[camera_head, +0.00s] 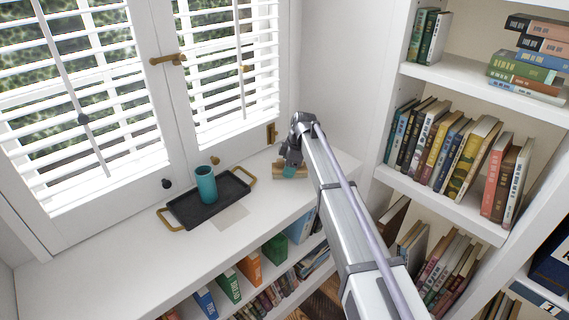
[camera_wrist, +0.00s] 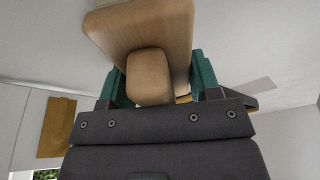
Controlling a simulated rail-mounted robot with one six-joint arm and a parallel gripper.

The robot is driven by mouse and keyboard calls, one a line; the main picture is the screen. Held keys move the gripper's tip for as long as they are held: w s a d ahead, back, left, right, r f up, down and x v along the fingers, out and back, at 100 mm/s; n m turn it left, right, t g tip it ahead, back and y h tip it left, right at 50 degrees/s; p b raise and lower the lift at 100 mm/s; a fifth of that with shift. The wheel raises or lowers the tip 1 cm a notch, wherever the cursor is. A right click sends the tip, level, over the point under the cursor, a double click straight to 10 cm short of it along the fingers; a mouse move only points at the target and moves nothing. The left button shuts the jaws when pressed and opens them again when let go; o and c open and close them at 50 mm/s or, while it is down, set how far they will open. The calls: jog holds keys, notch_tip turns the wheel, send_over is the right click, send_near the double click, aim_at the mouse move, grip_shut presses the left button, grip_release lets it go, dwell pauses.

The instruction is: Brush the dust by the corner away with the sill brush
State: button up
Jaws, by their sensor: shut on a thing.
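My gripper (camera_head: 290,168) is at the far right part of the white sill, near the window corner. Its teal fingers are shut on the tan handle of the wooden sill brush (camera_wrist: 150,30), as the wrist view shows. In the head view the brush (camera_head: 279,175) shows as a small wooden block at or just above the sill; I cannot tell whether it touches. My gripper and arm hide part of it. I cannot make out dust by the corner.
A black tray (camera_head: 180,211) with brass handles holds a teal cup (camera_head: 207,190) left of my gripper. A flat pale beige patch (camera_head: 231,217) lies before it. Shuttered windows stand behind, a bookcase (camera_head: 385,172) at right. Bare sill lies at left.

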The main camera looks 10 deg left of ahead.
jog(key=shift+s+d, duration=1.3)
jog(key=shift+d, duration=0.25)
jog(key=shift+w+a, duration=1.8)
jog(key=shift+a, duration=0.25)
jog(key=shift+w+a, duration=1.75)
jog(key=shift+a, duration=0.25)
notch_tip(320, 180, up, 2)
jog(key=shift+s+d+r+p, duration=0.1)
jog(key=shift+s+r+p, duration=0.05)
jog(key=shift+p, duration=0.95)
notch_tip(320, 180, up, 5)
jog(key=p, duration=0.5)
jog(key=shift+r, duration=0.15)
